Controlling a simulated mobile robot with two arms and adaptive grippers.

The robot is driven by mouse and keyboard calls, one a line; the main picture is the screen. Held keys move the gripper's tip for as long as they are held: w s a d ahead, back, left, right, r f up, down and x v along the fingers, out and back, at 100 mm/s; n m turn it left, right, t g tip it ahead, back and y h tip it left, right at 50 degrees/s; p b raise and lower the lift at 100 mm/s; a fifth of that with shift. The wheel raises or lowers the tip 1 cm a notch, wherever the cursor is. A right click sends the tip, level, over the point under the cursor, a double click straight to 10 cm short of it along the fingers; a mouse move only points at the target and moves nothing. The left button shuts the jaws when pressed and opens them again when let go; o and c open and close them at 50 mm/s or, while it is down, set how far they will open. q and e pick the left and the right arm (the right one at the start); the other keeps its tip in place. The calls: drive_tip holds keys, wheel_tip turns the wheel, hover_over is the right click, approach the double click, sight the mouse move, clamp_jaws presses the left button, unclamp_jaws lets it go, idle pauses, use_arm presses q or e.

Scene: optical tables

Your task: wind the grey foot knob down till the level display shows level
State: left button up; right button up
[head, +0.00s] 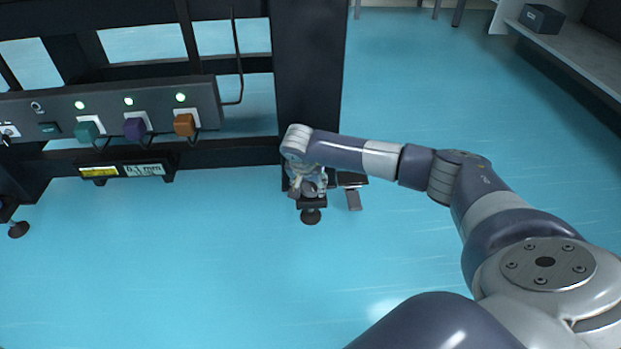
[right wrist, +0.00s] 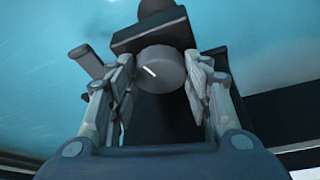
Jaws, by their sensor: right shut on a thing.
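The grey foot knob (right wrist: 160,68) shows in the right wrist view as a round dark-grey knob with a white line mark slanting on its face. My right gripper (right wrist: 160,78) is shut on it, one finger on each side. In the head view my right gripper (head: 308,182) is at the bottom of the table's right leg and mostly hides the knob. The black foot (head: 311,216) is just below it. A small display (head: 143,170) with pale lettering hangs under the table's rail beside a yellow label (head: 98,171). Its lettering is too small to read surely. My left gripper is out of view.
A grey panel (head: 207,97) with green lights and teal, purple and orange knobs runs along the table frame. The black table leg (head: 308,70) stands behind my gripper. A small grey part (head: 354,199) sticks out right of the foot. The blue floor in front is clear.

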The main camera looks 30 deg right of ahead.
drive_tip(key=shift+m+p, duration=0.3)
drive_tip(key=shift+m, duration=0.1)
drive_tip(key=o, duration=1.1)
drive_tip(key=shift+c, duration=0.2)
drive_tip(key=v, duration=1.2)
drive_tip(key=shift+w, duration=0.2)
drive_tip(key=shift+a, duration=0.15)
